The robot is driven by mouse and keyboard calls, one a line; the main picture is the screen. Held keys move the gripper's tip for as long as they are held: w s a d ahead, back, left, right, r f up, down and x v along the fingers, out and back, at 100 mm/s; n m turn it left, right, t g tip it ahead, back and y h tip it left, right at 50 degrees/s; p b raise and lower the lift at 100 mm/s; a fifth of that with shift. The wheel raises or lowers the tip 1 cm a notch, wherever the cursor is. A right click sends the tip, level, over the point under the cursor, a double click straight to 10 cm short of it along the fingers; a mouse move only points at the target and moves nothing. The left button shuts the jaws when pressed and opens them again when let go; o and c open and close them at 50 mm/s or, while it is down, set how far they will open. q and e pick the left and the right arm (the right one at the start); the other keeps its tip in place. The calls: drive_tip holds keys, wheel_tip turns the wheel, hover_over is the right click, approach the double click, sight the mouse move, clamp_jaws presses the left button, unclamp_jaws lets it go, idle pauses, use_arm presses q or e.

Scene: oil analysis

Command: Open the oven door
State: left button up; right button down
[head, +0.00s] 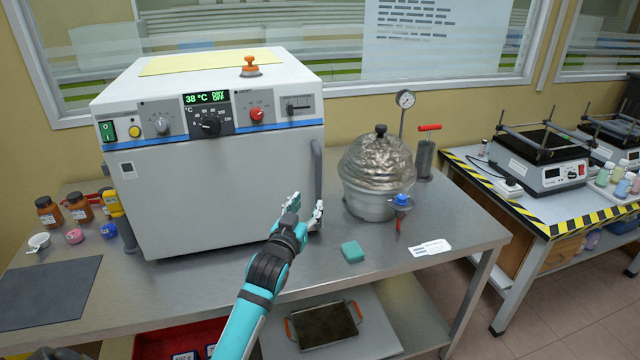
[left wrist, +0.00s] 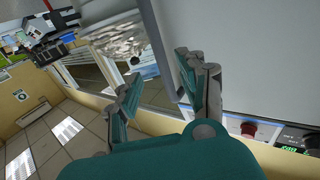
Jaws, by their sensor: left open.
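The oven (head: 210,140) is a white and grey box on the steel bench, and its display reads 38 °C. Its door (head: 215,190) is shut. A dark grey vertical handle (head: 317,168) runs along the door's right edge. My left gripper (head: 305,207) is open at the lower part of this handle. In the left wrist view, the handle (left wrist: 160,45) appears between the spread fingers of the left gripper (left wrist: 157,85), with the door face (left wrist: 250,50) to the right. I cannot tell whether a finger touches the handle. My right gripper is not in view.
A metal vessel (head: 375,180) with a gauge stands right of the oven, near the handle side. A teal block (head: 352,251) lies on the bench (head: 460,225) in front. Small jars (head: 78,207) and a dark mat (head: 48,292) are at left. The bench front is mostly clear.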

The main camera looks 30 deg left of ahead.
sight(317, 188)
use_arm(q)
drive_tip(key=p+x, duration=0.1)
drive_tip(key=x, duration=0.8)
drive_tip(key=shift+w, duration=0.4)
clamp_jaws()
drive_tip(key=shift+f, duration=0.15)
